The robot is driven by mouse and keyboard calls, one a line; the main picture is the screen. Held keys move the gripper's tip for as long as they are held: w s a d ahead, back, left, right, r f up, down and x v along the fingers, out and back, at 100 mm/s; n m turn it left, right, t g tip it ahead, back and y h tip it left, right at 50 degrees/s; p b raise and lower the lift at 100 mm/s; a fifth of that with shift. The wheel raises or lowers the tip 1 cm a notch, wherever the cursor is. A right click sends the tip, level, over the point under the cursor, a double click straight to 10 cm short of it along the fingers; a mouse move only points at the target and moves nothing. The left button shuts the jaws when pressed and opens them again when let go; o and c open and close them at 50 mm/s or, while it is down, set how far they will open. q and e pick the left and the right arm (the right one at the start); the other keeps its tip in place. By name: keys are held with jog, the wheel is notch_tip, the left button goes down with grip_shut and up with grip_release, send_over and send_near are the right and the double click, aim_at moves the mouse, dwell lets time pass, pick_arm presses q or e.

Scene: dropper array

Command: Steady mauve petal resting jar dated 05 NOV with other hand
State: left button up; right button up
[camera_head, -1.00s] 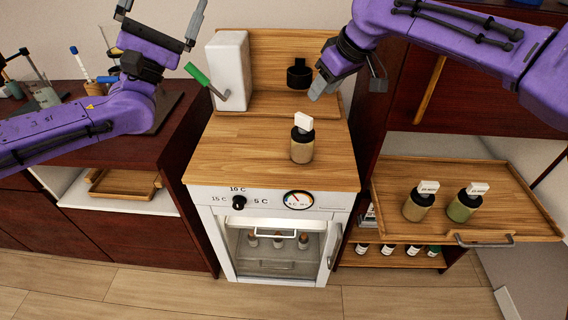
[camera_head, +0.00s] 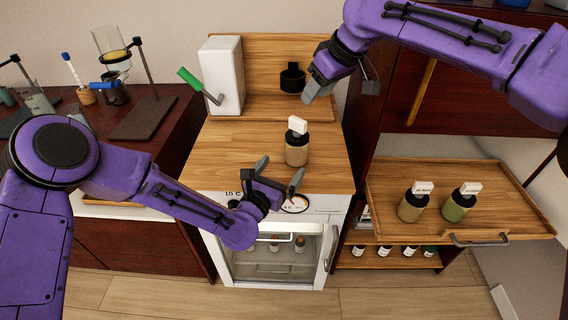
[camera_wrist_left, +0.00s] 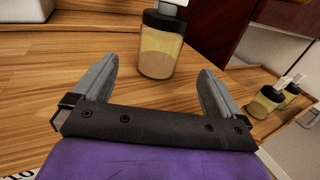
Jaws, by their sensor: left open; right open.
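A jar (camera_head: 297,155) with a pale beige lower part, dark collar and white tag stands upright on the wooden counter. It also shows in the left wrist view (camera_wrist_left: 160,50), its top cut off by the frame edge. Its tag is too small to read, so I cannot confirm the 05 NOV date. My left gripper (camera_head: 280,173) is open and empty at the counter's front edge, just in front of the jar. In the left wrist view its fingers (camera_wrist_left: 158,72) point toward the jar, apart from it. My right gripper (camera_head: 340,88) is open above and behind the jar, to its right.
A beige jar (camera_head: 413,207) and a green jar (camera_head: 459,206) stand on a wooden tray (camera_head: 388,172) at the right. A white dispenser (camera_head: 222,75) with a green-handled lever and a black cup holder (camera_head: 292,78) are at the back. A small glass-fronted cabinet (camera_head: 270,268) sits below the counter.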

aim_at(296, 148)
pick_arm(q)
jog(key=x, duration=1)
jog(key=c, duration=1.3)
jog(key=o, duration=0.8)
jog(key=shift+c, duration=0.2)
jog(key=c, duration=0.6)
jog(key=shift+o, duration=0.2)
jog(key=shift+s+f, duration=0.1)
